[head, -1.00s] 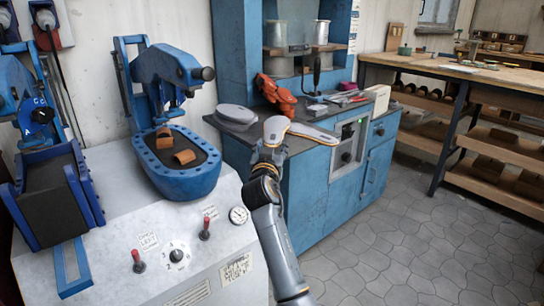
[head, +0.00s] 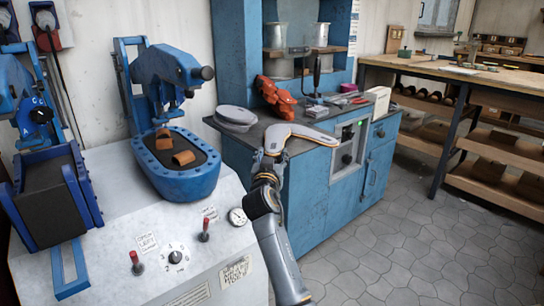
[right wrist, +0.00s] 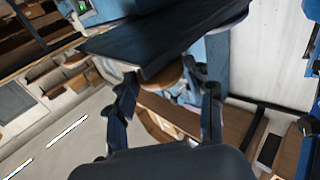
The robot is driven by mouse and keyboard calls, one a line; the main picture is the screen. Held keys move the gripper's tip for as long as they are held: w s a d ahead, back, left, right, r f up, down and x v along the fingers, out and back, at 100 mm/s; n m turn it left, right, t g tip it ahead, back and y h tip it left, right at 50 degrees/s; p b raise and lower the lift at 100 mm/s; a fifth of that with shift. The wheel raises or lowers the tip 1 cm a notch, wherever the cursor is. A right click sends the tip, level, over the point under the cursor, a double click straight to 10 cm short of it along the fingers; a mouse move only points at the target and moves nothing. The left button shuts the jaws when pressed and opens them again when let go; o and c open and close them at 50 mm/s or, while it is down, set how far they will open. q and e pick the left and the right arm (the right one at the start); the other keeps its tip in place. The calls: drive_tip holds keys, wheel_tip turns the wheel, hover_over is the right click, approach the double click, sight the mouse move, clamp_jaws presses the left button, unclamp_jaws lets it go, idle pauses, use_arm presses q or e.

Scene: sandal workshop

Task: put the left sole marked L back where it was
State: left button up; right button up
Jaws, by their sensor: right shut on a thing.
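A pale sole-shaped piece (head: 300,132) is in my right gripper (head: 273,152), in front of the blue cabinet's dark top in the head view. I see no L mark on it. In the right wrist view the fingers of my right gripper (right wrist: 168,95) stand on either side of a brown rounded edge (right wrist: 165,74), which looks like part of the held sole. From the head view I cannot tell whether the sole touches the cabinet top (head: 262,130). My left gripper is not in view.
On the cabinet top lie a grey sole-shaped piece (head: 236,116), an orange object (head: 275,97) and several small items. A blue press (head: 172,80) holds brown pieces (head: 184,157) on its bed. A wooden bench (head: 470,75) stands at the right. The grey floor between is clear.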

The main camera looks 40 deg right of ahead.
drive_tip(key=shift+f, duration=0.15)
drive_tip(key=o, duration=1)
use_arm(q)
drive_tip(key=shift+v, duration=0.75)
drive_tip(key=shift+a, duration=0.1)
